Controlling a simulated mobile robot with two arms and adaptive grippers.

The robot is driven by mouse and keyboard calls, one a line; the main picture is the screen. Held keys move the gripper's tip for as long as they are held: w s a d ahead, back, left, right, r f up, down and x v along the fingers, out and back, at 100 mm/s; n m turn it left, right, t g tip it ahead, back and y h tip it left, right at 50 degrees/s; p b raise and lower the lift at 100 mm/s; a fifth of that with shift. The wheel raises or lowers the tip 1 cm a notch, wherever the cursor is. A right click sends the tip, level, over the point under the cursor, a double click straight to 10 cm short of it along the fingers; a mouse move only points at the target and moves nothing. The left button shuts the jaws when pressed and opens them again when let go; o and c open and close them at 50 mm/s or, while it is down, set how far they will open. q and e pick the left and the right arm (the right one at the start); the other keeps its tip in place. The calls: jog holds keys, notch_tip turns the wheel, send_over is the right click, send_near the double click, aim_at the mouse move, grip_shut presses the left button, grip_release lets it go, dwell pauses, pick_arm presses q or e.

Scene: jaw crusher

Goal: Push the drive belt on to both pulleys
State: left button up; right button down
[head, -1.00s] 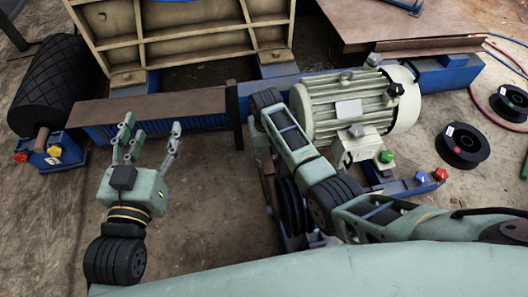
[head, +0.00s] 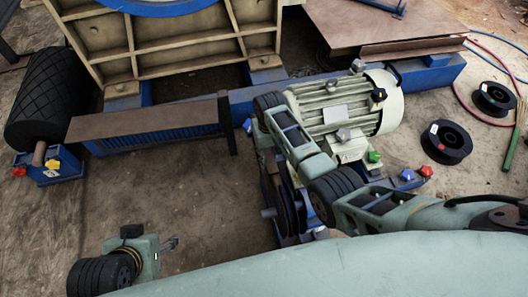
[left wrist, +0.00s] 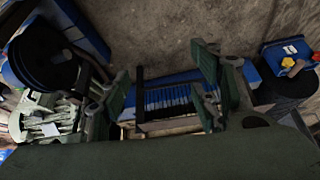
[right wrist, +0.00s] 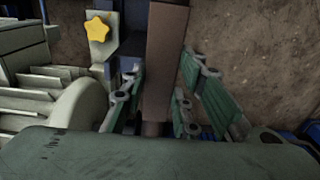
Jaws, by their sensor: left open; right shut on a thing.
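Dark grooved pulleys (head: 287,205) stand beside the motor (head: 335,108), partly covered by my right arm. A large dark pulley (left wrist: 45,58) also shows at the left of the left wrist view. I cannot make out the drive belt separately from the dark pulleys. My left gripper (head: 170,243) is low at the front left, away from the pulleys. Its fingers are apart and empty in the left wrist view (left wrist: 165,88). My right gripper (right wrist: 165,100) is hidden behind its arm in the head view; in its wrist view the fingers flank a brown bar (right wrist: 165,50).
A brown plate (head: 150,118) lies along the blue frame (head: 440,76). A black roller (head: 52,98) is at the left. Coloured knobs, such as the red one (head: 426,170), stick up near the motor. Black spools (head: 447,142) lie at the right.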

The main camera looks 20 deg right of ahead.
jog(key=shift+d+r+p, duration=0.35)
jog(key=shift+d+r, duration=0.1)
pick_arm(q)
jog(key=shift+g, duration=0.9)
jog(key=s, duration=0.2)
jog(key=s+a, duration=0.1)
jog(key=s, duration=0.1)
jog(key=shift+a+f, duration=0.1)
pick_arm(e)
jog(key=shift+w+d, duration=0.1)
jog(key=c, duration=1.4)
grip_release()
jog(key=shift+d, duration=0.1)
jog(key=shift+o, duration=0.2)
